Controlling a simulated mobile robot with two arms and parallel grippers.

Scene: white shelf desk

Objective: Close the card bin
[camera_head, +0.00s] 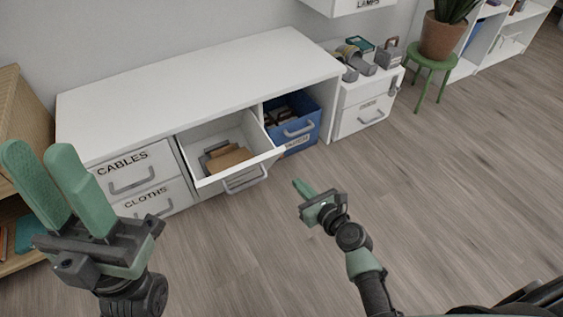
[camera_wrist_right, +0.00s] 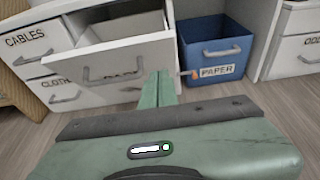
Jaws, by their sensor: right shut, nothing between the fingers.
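The card bin (camera_head: 263,143) is a white drawer pulled out of the low white desk, with brown card pieces (camera_head: 230,158) inside. Its front with a grey handle (camera_head: 245,180) faces the floor side. In the right wrist view its front panel (camera_wrist_right: 128,62) carries a blurred label. My right gripper (camera_head: 304,188) is shut and empty, to the right of the bin front and apart from it in the head view. Its fingertips (camera_wrist_right: 158,76) overlap the right part of the bin front in the right wrist view; contact cannot be told. My left gripper (camera_head: 38,150) is open and empty at the left.
A blue paper bin (camera_head: 306,120) sits in the bay right of the card bin. Closed CABLES (camera_head: 128,168) and CLOTHS (camera_head: 148,201) drawers are to the left. A small cabinet (camera_head: 362,118) and a plant on a green stool (camera_head: 432,62) stand at right. The floor ahead is clear.

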